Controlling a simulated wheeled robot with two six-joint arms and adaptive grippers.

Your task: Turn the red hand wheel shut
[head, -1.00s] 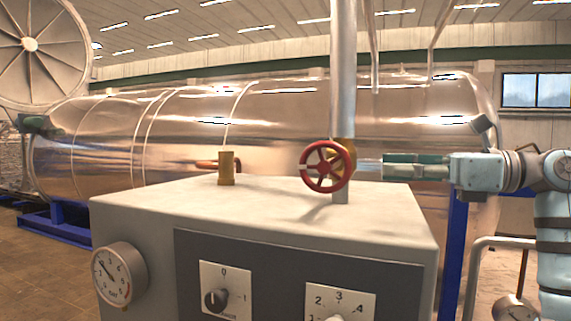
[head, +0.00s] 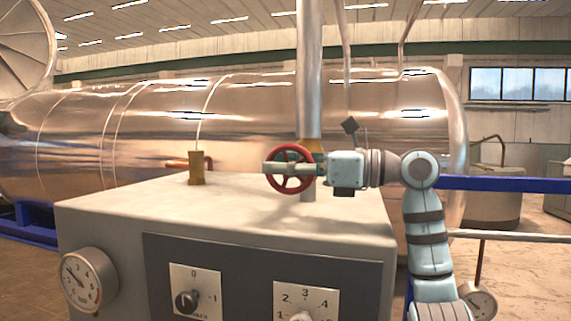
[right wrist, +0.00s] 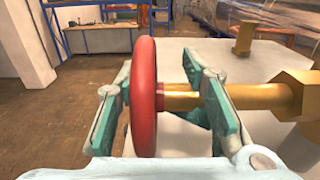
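The red hand wheel (head: 288,191) sits on a brass valve at the foot of a grey vertical pipe, above the box's top. My right gripper (head: 284,168) reaches it from the right, its fingers overlapping the wheel in the head view. In the right wrist view my gripper (right wrist: 158,76) is open, with the wheel's rim (right wrist: 144,100) edge-on between its fingers. The left finger is close to the rim; the right finger stands clear of it, beside the brass stem (right wrist: 182,97). Some of the finger is hidden behind the wheel. My left gripper is not in view.
The grey pipe (head: 309,75) rises just behind the wheel. A brass fitting (head: 196,168) stands on the box (head: 110,203) to the left. The box's front has a gauge (head: 82,279) and knobs. A large shiny tank (head: 250,110) fills the background.

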